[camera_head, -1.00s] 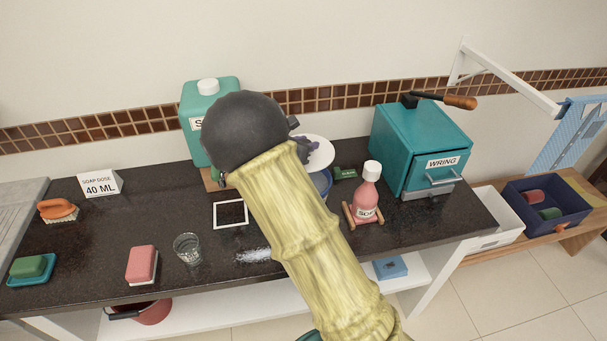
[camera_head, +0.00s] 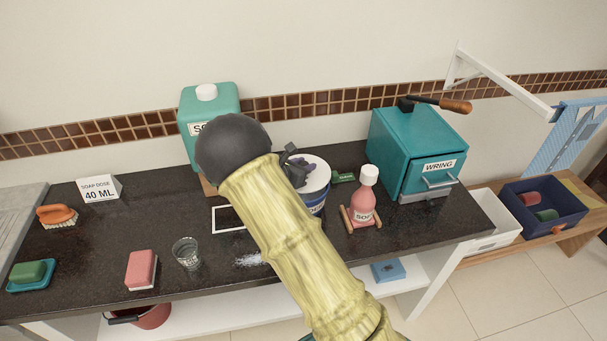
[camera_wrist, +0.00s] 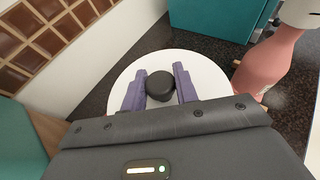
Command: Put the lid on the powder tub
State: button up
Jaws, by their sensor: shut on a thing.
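The lid is a white disc (camera_head: 318,172) with a black knob; in the wrist view the lid (camera_wrist: 205,75) fills the middle. My gripper (camera_wrist: 158,80) has its two purple fingers shut on the knob, one on each side. In the head view my gripper (camera_head: 303,164) is partly hidden behind my arm. The blue and white powder tub (camera_head: 317,205) stands on the dark counter right under the lid, its left side hidden by my arm. The lid lies over the tub's mouth, roughly level; I cannot tell whether it is fully seated.
A pink soap bottle (camera_head: 363,200) on a wooden stand is close to the right of the tub. The teal wringer box (camera_head: 415,150) is further right and a teal soap canister (camera_head: 207,110) is behind left. A green item (camera_head: 343,178) lies behind the tub. A glass (camera_head: 187,252) stands front left.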

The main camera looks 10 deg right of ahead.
jog(key=shift+f+p, duration=0.3)
jog(key=shift+f, duration=1.55)
jog(key=shift+f, duration=0.2)
jog(key=o, duration=1)
jog(key=shift+r, duration=0.1)
